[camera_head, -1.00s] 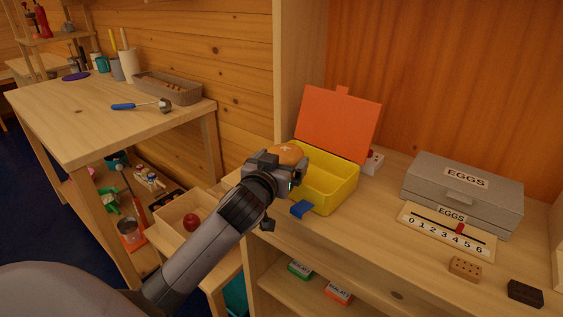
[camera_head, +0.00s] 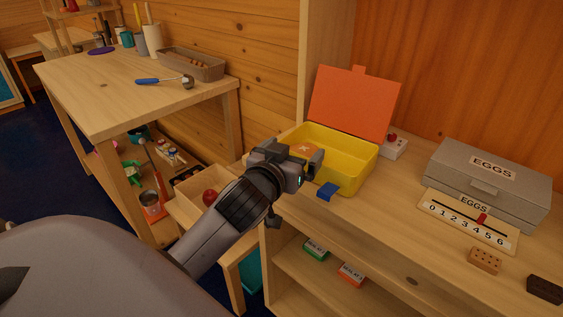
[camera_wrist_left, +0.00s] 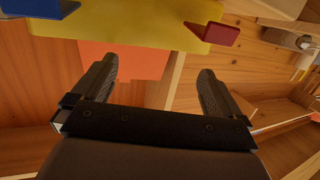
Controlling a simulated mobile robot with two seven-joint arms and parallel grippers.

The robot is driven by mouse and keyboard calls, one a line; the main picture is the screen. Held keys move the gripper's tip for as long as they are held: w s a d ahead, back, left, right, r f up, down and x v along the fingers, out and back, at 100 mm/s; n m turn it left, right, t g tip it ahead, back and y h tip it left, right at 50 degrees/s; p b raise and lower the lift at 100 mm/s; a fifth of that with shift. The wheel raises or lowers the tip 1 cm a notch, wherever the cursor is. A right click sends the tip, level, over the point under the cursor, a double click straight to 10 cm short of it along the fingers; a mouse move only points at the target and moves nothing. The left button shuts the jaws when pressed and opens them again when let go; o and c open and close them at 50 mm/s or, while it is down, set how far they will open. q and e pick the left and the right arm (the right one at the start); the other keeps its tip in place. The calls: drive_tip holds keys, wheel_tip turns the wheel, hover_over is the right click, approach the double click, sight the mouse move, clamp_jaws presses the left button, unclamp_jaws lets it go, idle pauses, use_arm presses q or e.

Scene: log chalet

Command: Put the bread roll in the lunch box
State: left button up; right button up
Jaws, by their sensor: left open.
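The yellow lunch box (camera_head: 352,177) stands on the shelf top with its orange lid (camera_head: 352,102) raised at the back and a blue latch (camera_head: 327,191) at its front. The bread roll (camera_head: 304,149), golden with a pale cross mark, shows inside the left end of the box, partly hidden by my left gripper (camera_head: 312,160). That gripper is open at the box's front left rim. In the left wrist view its fingers (camera_wrist_left: 158,70) are apart with nothing between them; the yellow box (camera_wrist_left: 130,25) lies beyond them, and the roll is not visible there. My right gripper is not in view.
Right of the box are a small white block with a red knob (camera_head: 394,146), a grey egg case (camera_head: 490,183) and a number strip (camera_head: 468,219). A wooden bin (camera_head: 186,207) with a red ball (camera_head: 210,197) is at lower left. The shelf top before the box is clear.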

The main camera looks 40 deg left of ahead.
use_arm(q)
drive_tip(key=shift+v, duration=2.95)
drive_tip(key=shift+w+r, duration=0.1)
drive_tip(key=s+d+f+m+g+h, duration=0.2)
drive_tip(key=s+d+f+g, duration=0.3)
drive_tip(key=s+f, duration=0.55)
drive_tip(key=s+d+f+m+g+h, duration=0.25)
drive_tip(key=s+f+g, duration=0.45)
drive_tip(key=s+f, duration=0.4)
drive_tip(key=w+d+f+t+h+p, duration=0.1)
drive_tip(key=w+d+f+t+p, duration=0.1)
drive_tip(key=w+f+t, duration=0.4)
drive_tip(key=shift+w+d+f+m+t+h, duration=0.2)
drive_tip(key=shift+w+f+m+t+h, duration=0.2)
drive_tip(key=shift+w+f, duration=0.35)
